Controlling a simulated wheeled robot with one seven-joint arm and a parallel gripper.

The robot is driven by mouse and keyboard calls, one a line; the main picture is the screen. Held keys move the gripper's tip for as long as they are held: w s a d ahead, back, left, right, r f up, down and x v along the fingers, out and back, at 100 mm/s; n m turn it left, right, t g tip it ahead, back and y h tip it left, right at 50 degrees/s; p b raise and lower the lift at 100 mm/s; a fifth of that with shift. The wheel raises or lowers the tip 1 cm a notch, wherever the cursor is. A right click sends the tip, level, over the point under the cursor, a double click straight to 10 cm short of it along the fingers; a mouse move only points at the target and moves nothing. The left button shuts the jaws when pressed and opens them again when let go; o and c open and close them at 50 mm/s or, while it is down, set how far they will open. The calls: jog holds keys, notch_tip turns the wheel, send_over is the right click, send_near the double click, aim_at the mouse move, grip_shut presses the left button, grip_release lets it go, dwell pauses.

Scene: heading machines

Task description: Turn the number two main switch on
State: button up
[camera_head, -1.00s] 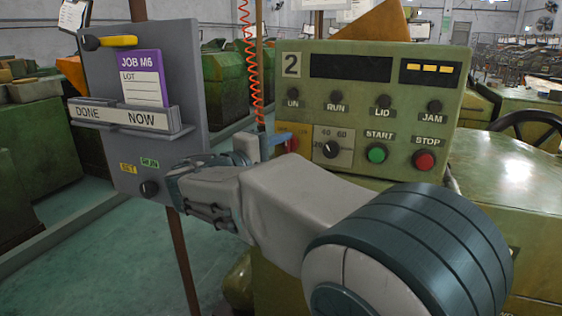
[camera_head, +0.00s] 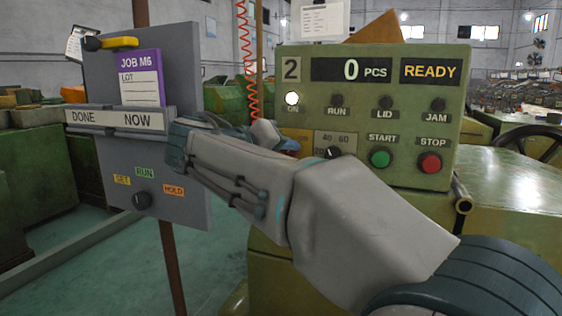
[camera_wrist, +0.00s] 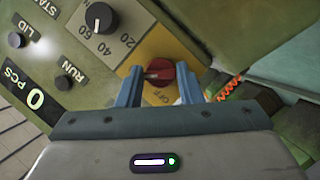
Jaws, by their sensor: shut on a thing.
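The number two panel (camera_head: 465,120) is green with a "2" plate (camera_head: 291,68). Its main switch is a red rotary knob (camera_wrist: 160,70) on a yellow plate (camera_wrist: 182,42) in the wrist view, with the word OFF beside it. My gripper (camera_wrist: 160,88) has its blue fingers on either side of the knob and is shut on it. In the head view my forearm and wrist hide most of the switch. The ON lamp (camera_head: 292,98) glows white. The count display (camera_head: 351,69) shows 0 PCS, and the status display (camera_head: 431,71) reads READY.
A grey dial (camera_head: 334,153) sits right of the switch, near the green START button (camera_head: 380,158) and red STOP button (camera_head: 430,163). A grey job board (camera_head: 185,75) with a purple card (camera_head: 140,65) stands close on the left. A red coiled cord (camera_head: 243,60) hangs behind.

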jog(key=shift+m, duration=0.3)
dwell(0.4)
jog(key=o, duration=1)
jog(key=shift+s+a, duration=0.1)
jog(key=p+v, duration=0.2)
jog(key=v, duration=1.1)
jog(key=shift+s+a+r+p, duration=0.1)
jog(key=shift+s+r+p, duration=0.1)
jog(key=shift+s+p, duration=0.1)
